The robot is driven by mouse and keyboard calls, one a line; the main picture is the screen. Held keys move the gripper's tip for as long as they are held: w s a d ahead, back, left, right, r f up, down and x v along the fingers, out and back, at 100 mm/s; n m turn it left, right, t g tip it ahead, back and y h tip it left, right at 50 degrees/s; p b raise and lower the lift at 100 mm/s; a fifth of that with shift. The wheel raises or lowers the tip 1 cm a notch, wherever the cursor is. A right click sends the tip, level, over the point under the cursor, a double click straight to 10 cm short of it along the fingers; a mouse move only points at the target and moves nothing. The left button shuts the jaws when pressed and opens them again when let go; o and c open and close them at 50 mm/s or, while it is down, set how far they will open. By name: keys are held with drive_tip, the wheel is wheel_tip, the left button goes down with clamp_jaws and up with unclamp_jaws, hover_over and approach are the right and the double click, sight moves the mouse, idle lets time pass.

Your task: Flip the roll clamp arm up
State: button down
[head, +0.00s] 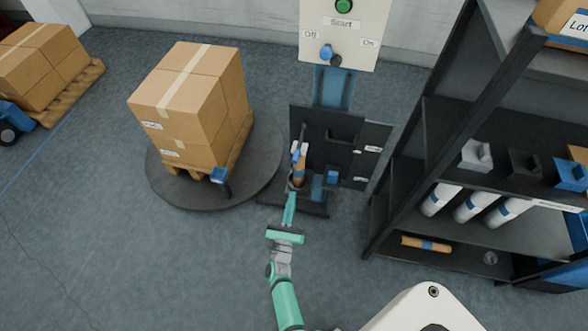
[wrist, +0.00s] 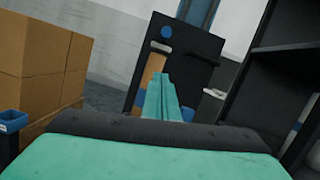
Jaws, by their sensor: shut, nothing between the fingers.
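The dark wrapping machine carriage (head: 345,150) stands ahead of my gripper, below the control panel. A brown roll core with blue and white bands (head: 299,168) stands upright at its left side; its brown part also shows in the wrist view (wrist: 153,68). My gripper (head: 291,198) is shut and empty, its fingertips close to the roll's lower end; I cannot tell if they touch. In the wrist view the fingers (wrist: 161,82) overlap the roll. A round blue knob (wrist: 167,32) is on the dark plate above the roll. I cannot clearly pick out the roll clamp arm.
Stacked boxes (head: 195,105) sit on a pallet on a round turntable (head: 265,165) to the left. A dark shelf (head: 440,235) with several white rolls stands at the right. The control panel (head: 343,30) is above. Floor in front is clear.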

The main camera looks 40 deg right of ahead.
drive_tip(key=shift+s+d, duration=0.15)
drive_tip(key=w+d+r, duration=0.6)
drive_tip(key=w, duration=0.1)
drive_tip(key=shift+d, duration=0.3)
idle(0.5)
drive_tip(key=shift+w+a+r, duration=0.1)
drive_tip(key=shift+w+r, duration=0.05)
drive_tip(key=shift+r, duration=0.05)
